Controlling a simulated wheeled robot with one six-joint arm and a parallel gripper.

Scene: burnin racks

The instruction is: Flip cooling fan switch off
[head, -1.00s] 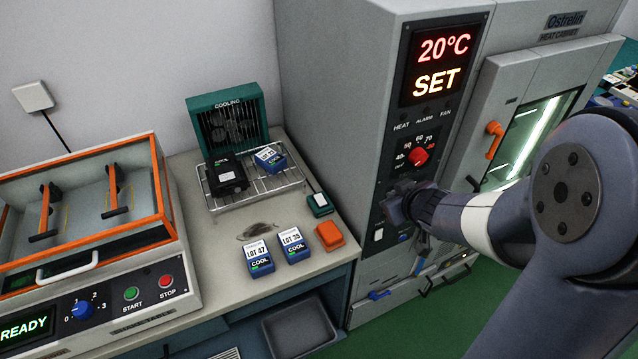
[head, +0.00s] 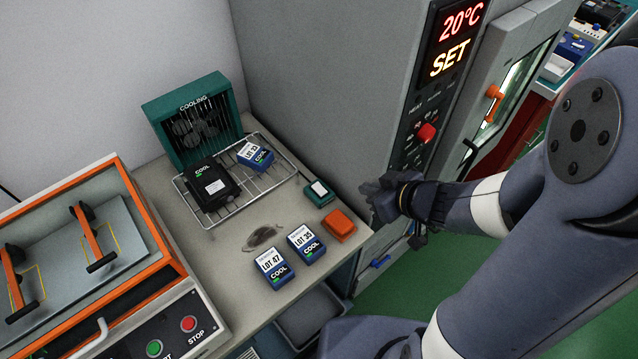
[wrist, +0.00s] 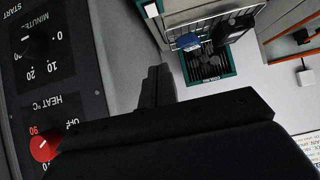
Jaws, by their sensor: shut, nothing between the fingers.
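The green cooling fan (head: 190,128), marked COOLING, stands at the back of the bench against the wall. It shows upside down in the wrist view (wrist: 208,66). A small green box with a pale top (head: 318,192), which looks like the fan's switch, sits on the bench right of the wire rack. Its switch position is too small to tell. My gripper (head: 372,198) is shut and empty, in the air to the right of the green box and apart from it, beside the heat cabinet's front. Its dark fingers show in the wrist view (wrist: 155,88).
A wire rack (head: 262,187) before the fan holds a black unit (head: 212,187) and a blue box (head: 255,155). An orange block (head: 339,225) and two LOT boxes (head: 306,244) lie nearby. The heat cabinet (head: 330,90) with a red knob (head: 427,133) stands close right.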

